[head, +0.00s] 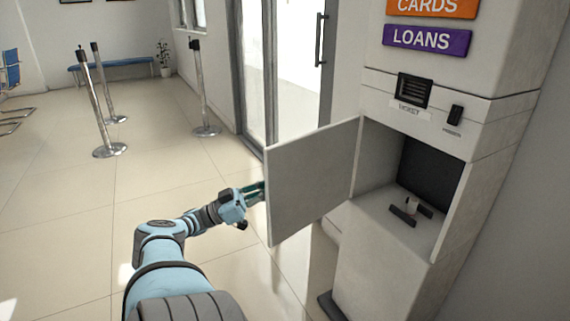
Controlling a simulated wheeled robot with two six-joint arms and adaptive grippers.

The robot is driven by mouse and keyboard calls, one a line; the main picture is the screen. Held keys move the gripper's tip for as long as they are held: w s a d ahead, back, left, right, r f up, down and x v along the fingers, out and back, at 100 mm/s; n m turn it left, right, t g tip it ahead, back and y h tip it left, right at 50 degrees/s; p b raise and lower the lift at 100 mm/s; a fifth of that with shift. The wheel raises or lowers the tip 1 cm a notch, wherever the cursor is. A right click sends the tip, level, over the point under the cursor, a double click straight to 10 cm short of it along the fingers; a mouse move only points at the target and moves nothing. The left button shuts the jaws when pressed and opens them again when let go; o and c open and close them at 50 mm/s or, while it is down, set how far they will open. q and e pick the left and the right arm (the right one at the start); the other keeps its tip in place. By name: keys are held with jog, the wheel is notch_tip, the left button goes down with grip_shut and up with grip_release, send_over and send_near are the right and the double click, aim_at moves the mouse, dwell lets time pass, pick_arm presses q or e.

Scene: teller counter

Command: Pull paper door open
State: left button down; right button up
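The paper door (312,182) is a flat pale grey panel on the front of the white machine (370,255). It stands swung wide open to the left, joined at the left side of the compartment (385,212). Inside the compartment are a dark back panel (428,175) and a small dark holder with a pale piece (410,209). My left gripper (257,192) is at the free left edge of the door. Its fingertips are partly hidden behind the door, so I cannot tell whether they touch or grip it. My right gripper is out of view.
Above the compartment are a dark slot (413,91) and a small black switch (455,115). Purple LOANS (428,39) and orange CARDS (430,7) signs are higher up. Metal posts (203,95) stand on the tiled floor behind.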

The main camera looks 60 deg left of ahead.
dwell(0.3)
pick_arm(q)
jog(key=c, duration=2)
grip_release()
jog(key=shift+s+a, duration=0.1)
jog(key=shift+o, duration=0.2)
